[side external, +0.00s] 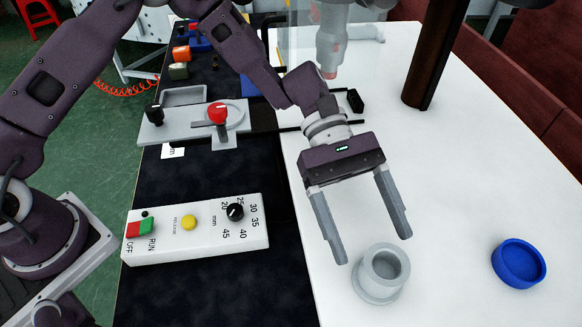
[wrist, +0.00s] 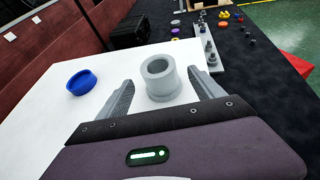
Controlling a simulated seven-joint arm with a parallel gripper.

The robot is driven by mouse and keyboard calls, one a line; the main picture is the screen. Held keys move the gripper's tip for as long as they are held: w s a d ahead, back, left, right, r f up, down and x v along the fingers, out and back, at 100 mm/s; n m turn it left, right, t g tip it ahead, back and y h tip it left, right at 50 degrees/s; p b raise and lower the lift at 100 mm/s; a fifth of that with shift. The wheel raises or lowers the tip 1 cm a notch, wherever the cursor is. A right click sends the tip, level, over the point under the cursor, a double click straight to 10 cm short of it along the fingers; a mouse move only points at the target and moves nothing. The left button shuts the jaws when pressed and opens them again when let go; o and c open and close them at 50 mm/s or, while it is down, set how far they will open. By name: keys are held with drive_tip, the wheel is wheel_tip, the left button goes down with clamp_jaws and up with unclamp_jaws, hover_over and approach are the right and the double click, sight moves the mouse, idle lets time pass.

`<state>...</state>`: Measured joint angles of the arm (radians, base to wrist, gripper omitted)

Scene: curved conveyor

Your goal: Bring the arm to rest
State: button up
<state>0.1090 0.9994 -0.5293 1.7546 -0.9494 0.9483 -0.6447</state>
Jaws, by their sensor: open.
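My gripper (side external: 374,250) is open and empty above the white table. Its two grey fingers are spread wide and point down. A grey flanged cylinder with a round hole (side external: 382,272) stands upright on the table, just beyond the fingertips in the side view. In the wrist view the grey cylinder (wrist: 161,78) appears between the two fingers of my gripper (wrist: 163,90), apart from both. A blue round cap or dish (side external: 519,263) lies on the table to the right of the cylinder; it shows at the left in the wrist view (wrist: 82,82).
A white control box (side external: 196,229) with red, green and yellow buttons and a black knob lies on the black surface at left. A grey fixture with a red knob (side external: 217,113) is behind it. A dark brown post (side external: 435,55) stands at the back right. The white table (side external: 470,170) is mostly clear.

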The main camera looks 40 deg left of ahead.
drive_tip(key=shift+s+a+r, duration=0.15)
drive_tip(key=shift+a+r, duration=0.1)
drive_tip(key=shift+a, duration=0.05)
drive_tip(key=s+a+y, duration=0.1)
drive_tip(key=s+a+r+t, duration=0.1)
drive_tip(key=s, duration=0.1)
drive_tip(key=s+a+r+m+y, duration=0.1)
drive_tip(key=a, duration=0.1)
drive_tip(key=shift+s+a+r+y, duration=0.1)
drive_tip(key=shift+s+r+y, duration=0.15)
drive_tip(key=shift+s+y, duration=0.1)
drive_tip(key=s+a+r+m+g+y, duration=0.2)
drive_tip(key=s+a+r, duration=0.15)
drive_tip(key=s, duration=0.45)
drive_tip(key=s+a+r+m+g+y, duration=0.1)
drive_tip(key=s+a+r+m+g, duration=0.15)
drive_tip(key=s+a, duration=0.35)
drive_tip(key=w+a+r+m+t+y, duration=0.2)
drive_tip(key=w+a+t, duration=0.1)
drive_tip(key=a+t, duration=0.5)
drive_tip(key=w+a+r+m+t+y, duration=0.1)
drive_tip(key=w+a+m+t+y, duration=0.2)
drive_tip(key=a+t, duration=0.5)
drive_tip(key=a, duration=0.4)
drive_tip(key=shift+r+t, duration=0.35)
drive_tip(key=shift+y, duration=0.25)
